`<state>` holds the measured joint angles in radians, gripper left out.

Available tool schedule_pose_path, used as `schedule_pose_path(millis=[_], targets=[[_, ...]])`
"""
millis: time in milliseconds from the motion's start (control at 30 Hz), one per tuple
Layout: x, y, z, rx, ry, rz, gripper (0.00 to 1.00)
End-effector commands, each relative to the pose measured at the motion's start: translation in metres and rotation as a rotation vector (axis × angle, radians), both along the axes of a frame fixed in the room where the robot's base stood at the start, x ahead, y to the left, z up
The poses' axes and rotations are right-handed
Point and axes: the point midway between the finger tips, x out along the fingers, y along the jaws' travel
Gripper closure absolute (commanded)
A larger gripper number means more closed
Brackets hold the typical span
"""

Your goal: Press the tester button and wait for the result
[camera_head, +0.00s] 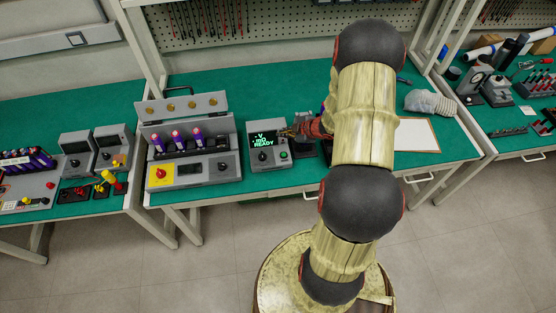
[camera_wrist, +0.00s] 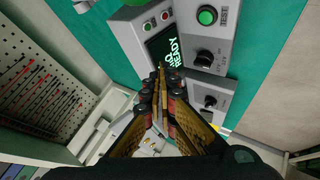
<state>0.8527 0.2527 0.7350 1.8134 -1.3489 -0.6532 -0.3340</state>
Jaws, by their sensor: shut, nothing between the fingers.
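The grey tester (camera_head: 268,157) stands on the green bench, right of the larger grey box. Its dark screen (camera_wrist: 164,48) shows green text with READY. A black knob (camera_wrist: 205,58) is on the same face. My gripper (camera_wrist: 160,74) is shut and empty. In the wrist view its fingertips overlap the screen's lower edge, apart from the button. In the head view my gripper (camera_head: 291,132) is at the tester's upper right side, partly hidden by my arm.
Left of the tester, a grey box (camera_head: 222,172) with an open lid holds several purple-wrapped parts (camera_head: 178,138). A white sheet (camera_head: 416,134) and a grey ribbed object (camera_head: 430,103) lie to the right. A pegboard (camera_head: 275,20) stands behind the bench.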

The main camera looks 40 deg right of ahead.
Motion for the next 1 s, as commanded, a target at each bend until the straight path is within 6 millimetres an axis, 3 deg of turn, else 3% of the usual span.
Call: schedule_pose_path(millis=[667, 1000], targets=[[-0.005, 0.004, -0.014, 0.019, -0.007, 0.024, 1.0], [-0.005, 0.004, -0.048, 0.019, -0.007, 0.024, 1.0]])
